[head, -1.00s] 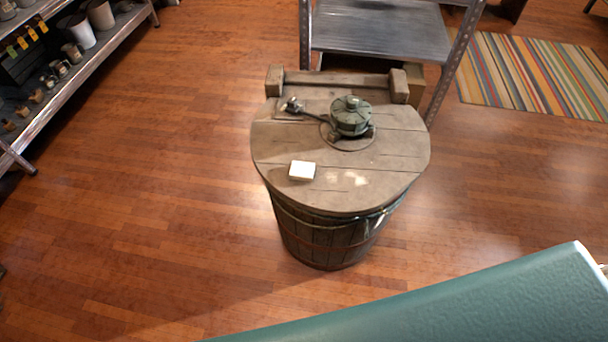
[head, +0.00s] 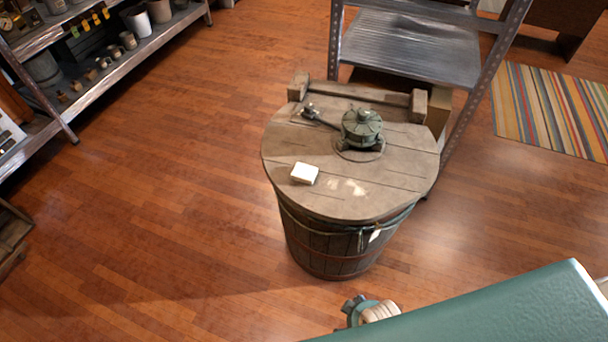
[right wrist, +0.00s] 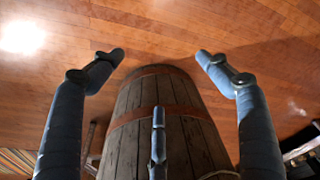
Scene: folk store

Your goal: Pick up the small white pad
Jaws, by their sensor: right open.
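The small white pad (head: 304,173) lies flat on the round wooden lid (head: 400,184) of a barrel, near the lid's front left edge. In the head view, part of my right gripper (head: 369,312) shows at the bottom, in front of the barrel and apart from the pad. In the right wrist view, the fingers of my right gripper (right wrist: 161,70) are spread wide with nothing between them, facing the side of the barrel (right wrist: 185,135). The pad is not visible in that view. My left gripper is not in view.
A dark green metal fitting (head: 361,130) with a small lever stands on the lid behind the pad. A wooden bar (head: 350,94) crosses the lid's back. A metal shelf (head: 410,45) stands behind the barrel, and a stocked shelf (head: 100,72) stands at left. The floor around is open.

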